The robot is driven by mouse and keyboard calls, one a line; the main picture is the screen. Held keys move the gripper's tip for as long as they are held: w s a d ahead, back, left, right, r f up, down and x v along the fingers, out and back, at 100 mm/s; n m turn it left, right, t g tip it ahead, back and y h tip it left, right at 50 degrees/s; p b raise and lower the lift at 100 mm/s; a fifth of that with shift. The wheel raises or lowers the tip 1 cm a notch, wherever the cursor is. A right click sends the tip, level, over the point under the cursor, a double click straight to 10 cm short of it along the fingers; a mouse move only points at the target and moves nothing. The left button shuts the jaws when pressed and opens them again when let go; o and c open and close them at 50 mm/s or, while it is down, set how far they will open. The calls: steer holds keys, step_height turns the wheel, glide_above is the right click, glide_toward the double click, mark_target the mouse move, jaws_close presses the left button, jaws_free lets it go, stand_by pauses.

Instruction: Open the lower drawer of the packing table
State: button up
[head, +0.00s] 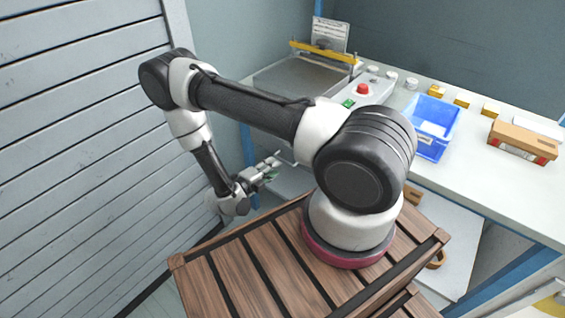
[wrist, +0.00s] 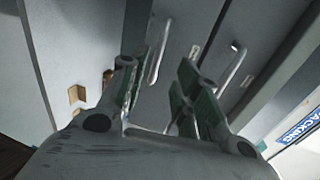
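My gripper (head: 268,168) reaches down beside the packing table (head: 485,185), its fingers pointing at the table's left end. In the wrist view my gripper (wrist: 157,80) is open, with two dark fingers with green pads apart. Grey drawer fronts lie beyond them. One bar handle (wrist: 155,66) appears in the gap between the fingers; I take it for the lower drawer's. I cannot tell whether it is touched. A second handle (wrist: 232,68), nearer the blue packing sign (wrist: 299,132), is beyond the right finger. Both drawers look shut. My arm largely hides the drawer fronts in the head view.
On the tabletop are a blue bin (head: 433,123), a cardboard box (head: 523,141), small yellow boxes and a machine with a red button (head: 363,89). A slatted grey wall or shutter (head: 75,150) stands at left. Small brown pieces (wrist: 76,93) show at left in the wrist view.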

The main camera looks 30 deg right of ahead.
mark_target(283, 160)
steer(key=x, duration=0.7)
steer(key=shift+d+f, duration=0.25)
steer(key=shift+d, duration=0.05)
steer(key=shift+c, duration=0.5)
jaws_close()
